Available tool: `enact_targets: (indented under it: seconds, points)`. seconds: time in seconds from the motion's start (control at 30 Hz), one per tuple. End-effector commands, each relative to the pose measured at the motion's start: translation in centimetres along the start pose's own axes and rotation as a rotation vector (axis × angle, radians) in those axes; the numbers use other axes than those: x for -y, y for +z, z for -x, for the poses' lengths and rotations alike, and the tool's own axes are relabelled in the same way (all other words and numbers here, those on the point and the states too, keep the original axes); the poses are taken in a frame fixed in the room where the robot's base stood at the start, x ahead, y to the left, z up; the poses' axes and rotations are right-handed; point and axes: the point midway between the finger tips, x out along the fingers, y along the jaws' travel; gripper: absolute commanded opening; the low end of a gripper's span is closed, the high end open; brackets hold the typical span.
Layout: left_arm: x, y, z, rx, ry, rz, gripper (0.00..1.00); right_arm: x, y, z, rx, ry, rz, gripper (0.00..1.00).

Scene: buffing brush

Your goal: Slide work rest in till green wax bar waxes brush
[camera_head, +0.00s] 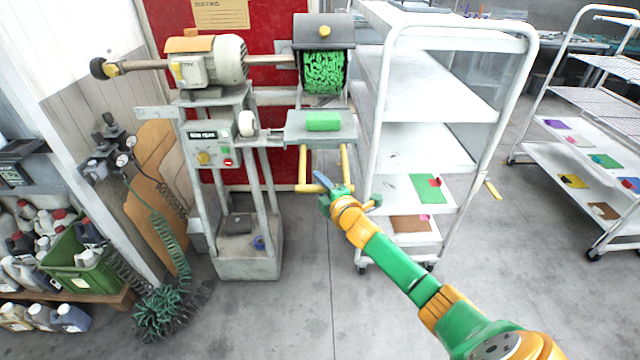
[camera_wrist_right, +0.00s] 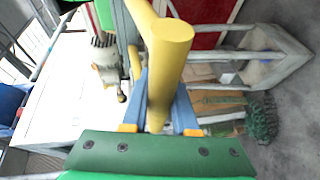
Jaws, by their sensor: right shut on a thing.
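The work rest (camera_head: 348,131) is a grey tray in front of the buffing machine, with a yellow handle (camera_head: 303,165) of two rods and a crossbar towards me. The green wax bar (camera_head: 323,121) lies on it. The round brush (camera_head: 324,72), dark with much green on its face, sits under a hood above and behind the bar. A gap shows between bar and brush in the head view. My right gripper (camera_head: 333,188) is shut on the handle's crossbar; in the right wrist view (camera_wrist_right: 160,105) its blue fingers flank the yellow bar. My left gripper is not in view.
A control box (camera_head: 208,145) is left of the work rest. A coiled green hose (camera_head: 170,308) and bottle crate (camera_head: 85,265) stand left. The floor in front is clear.

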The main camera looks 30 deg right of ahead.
Motion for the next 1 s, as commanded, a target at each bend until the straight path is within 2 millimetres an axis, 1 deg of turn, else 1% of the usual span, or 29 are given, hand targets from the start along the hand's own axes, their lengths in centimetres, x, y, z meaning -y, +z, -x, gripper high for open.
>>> enact_targets:
  seconds: [0.1,0.13,0.23,0.57,0.67,0.9,1.0]
  points:
    - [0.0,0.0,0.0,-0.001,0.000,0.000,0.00,0.0,0.0,0.0,0.000,0.000,0.000,0.00]
    - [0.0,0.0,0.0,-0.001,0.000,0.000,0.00,0.0,0.0,0.0,0.000,0.000,0.000,0.30]
    - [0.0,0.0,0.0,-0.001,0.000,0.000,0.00,0.0,0.0,0.0,0.000,0.000,0.000,0.57]
    - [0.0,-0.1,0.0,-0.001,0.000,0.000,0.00,0.0,0.0,0.2,-0.001,0.000,0.000,0.57]
    - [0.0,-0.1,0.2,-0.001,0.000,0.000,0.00,0.0,0.0,1.3,-0.001,-0.001,0.000,0.57]
    - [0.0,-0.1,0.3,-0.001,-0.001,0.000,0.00,0.1,0.0,5.2,-0.002,-0.002,0.001,0.57]
    - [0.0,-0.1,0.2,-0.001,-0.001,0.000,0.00,0.1,0.0,6.4,-0.002,-0.001,0.001,0.57]
